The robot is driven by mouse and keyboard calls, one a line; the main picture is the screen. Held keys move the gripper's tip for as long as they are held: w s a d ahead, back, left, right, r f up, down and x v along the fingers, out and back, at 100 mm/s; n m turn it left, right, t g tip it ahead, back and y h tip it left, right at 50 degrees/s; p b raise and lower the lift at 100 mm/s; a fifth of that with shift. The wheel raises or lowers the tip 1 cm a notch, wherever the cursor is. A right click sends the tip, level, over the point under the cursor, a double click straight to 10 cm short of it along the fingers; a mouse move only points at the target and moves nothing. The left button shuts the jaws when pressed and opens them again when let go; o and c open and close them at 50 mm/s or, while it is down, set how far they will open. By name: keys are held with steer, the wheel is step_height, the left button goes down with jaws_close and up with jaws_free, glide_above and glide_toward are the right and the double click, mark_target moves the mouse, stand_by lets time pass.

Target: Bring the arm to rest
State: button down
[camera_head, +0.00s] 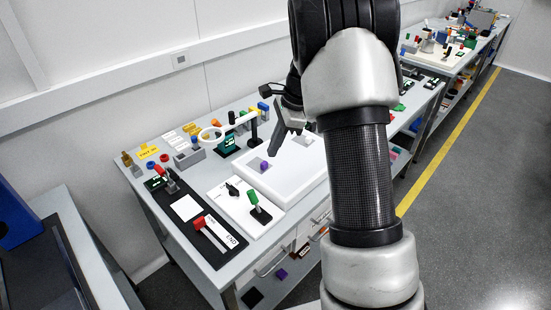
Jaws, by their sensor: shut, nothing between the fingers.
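My arm rises through the middle of the view, in silver-white and black segments, and hides part of the bench behind it. My gripper (283,132) shows as dark fingers to the left of the arm. It is shut with nothing in it, above the bench and over the back of the white light panel (300,184).
More benches run to the back right. Grey floor (480,190) is clear beyond the yellow line (450,137).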

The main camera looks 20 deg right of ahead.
steer(key=shift+r, duration=0.15)
stand_by(0.3)
steer(key=s+a+r+n+t+h, duration=0.1)
steer(key=s+a+r+n+t, duration=0.15)
steer(key=s+r+n, duration=0.85)
steer(key=s+r+n+t+h, duration=0.1)
steer(key=s+r+n, duration=0.1)
steer(key=s, duration=0.7)
steer(key=s+a+r+n+t+h, duration=0.1)
steer(key=s+n, duration=0.4)
steer(key=s, duration=0.5)
steer(key=shift+r+n, duration=0.3)
steer(key=shift+r, duration=0.55)
